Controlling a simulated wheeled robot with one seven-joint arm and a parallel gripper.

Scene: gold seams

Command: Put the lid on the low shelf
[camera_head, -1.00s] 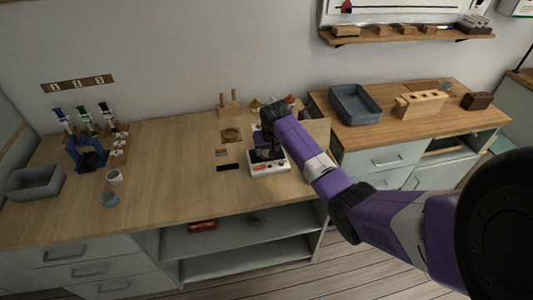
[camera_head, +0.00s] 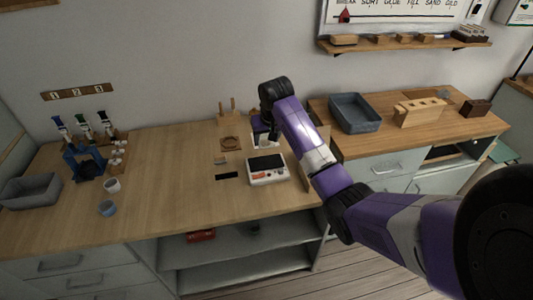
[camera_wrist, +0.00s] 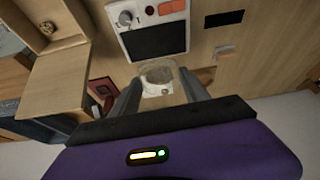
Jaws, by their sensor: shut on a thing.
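My gripper (camera_wrist: 160,92) is shut on a small pale, see-through piece (camera_wrist: 158,74), which looks like the lid. In the wrist view it sits between the fingertips, over the wooden bench top, close to the white device with a dark screen (camera_wrist: 155,40). In the head view my gripper (camera_head: 265,136) is behind that device (camera_head: 267,168), partly hidden by my arm. The low shelf (camera_head: 225,250) is the open bay under the bench front. A red case (camera_head: 201,235) and a small dark thing (camera_head: 253,228) are in it.
A grey-blue tray (camera_head: 354,125) and a wooden block (camera_head: 419,112) stand on the right bench. Cups (camera_head: 108,208), a blue stand (camera_head: 86,165) and a grey bin (camera_head: 30,190) are at left.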

